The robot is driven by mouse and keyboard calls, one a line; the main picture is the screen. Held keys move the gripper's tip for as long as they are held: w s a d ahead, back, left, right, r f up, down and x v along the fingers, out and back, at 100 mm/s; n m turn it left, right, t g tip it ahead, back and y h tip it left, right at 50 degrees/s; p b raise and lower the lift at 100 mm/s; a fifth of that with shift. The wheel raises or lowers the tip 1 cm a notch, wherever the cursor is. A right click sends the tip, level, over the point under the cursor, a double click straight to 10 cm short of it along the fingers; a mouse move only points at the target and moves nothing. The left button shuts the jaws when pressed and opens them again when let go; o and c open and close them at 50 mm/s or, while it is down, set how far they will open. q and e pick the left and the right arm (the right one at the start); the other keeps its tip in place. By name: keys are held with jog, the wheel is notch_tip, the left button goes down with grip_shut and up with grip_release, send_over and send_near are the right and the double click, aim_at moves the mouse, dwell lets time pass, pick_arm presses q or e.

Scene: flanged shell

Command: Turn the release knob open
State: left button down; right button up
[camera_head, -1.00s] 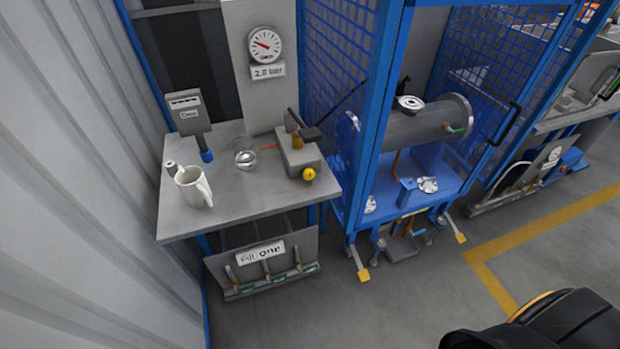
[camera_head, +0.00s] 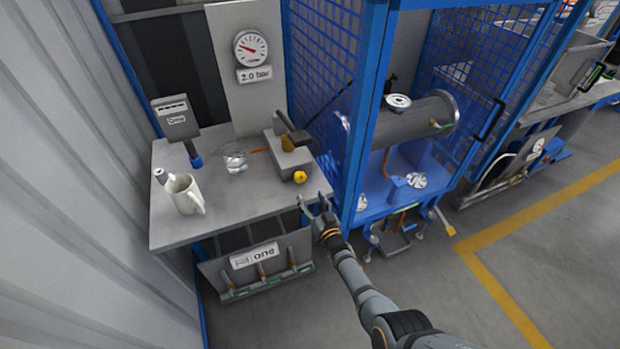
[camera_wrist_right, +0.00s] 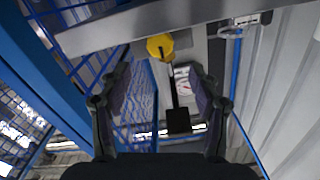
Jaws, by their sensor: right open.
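The yellow release knob (camera_head: 300,177) sits on the front of a grey block (camera_head: 288,157) at the right side of the grey bench. In the right wrist view the knob (camera_wrist_right: 160,46) shows beyond the fingers, near the middle between them. My right gripper (camera_head: 312,198) is open and empty, just in front of the bench edge and apart from the knob. Its two fingers (camera_wrist_right: 158,85) stand wide apart in the wrist view. A dark lever (camera_head: 296,132) is on top of the block. My left gripper is in neither view.
A white mug (camera_head: 185,194) and a clear glass item (camera_head: 234,157) stand on the bench (camera_head: 222,205). A gauge (camera_head: 250,48) reads above a "2.0 bar" label. The blue mesh cage (camera_head: 368,130) stands close at the right of my gripper. Open floor lies in front.

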aim_at(301, 179)
jog(key=b+x, duration=0.6)
jog(key=f+b+x, duration=0.1)
jog(key=b+x, duration=0.2)
jog(key=shift+w+a, duration=0.1)
jog(key=shift+w, duration=0.05)
jog(key=shift+w+a+r+b, duration=0.15)
jog(key=shift+w+r+b, duration=0.15)
jog(key=shift+w+b, duration=0.2)
jog(key=c, duration=1.2)
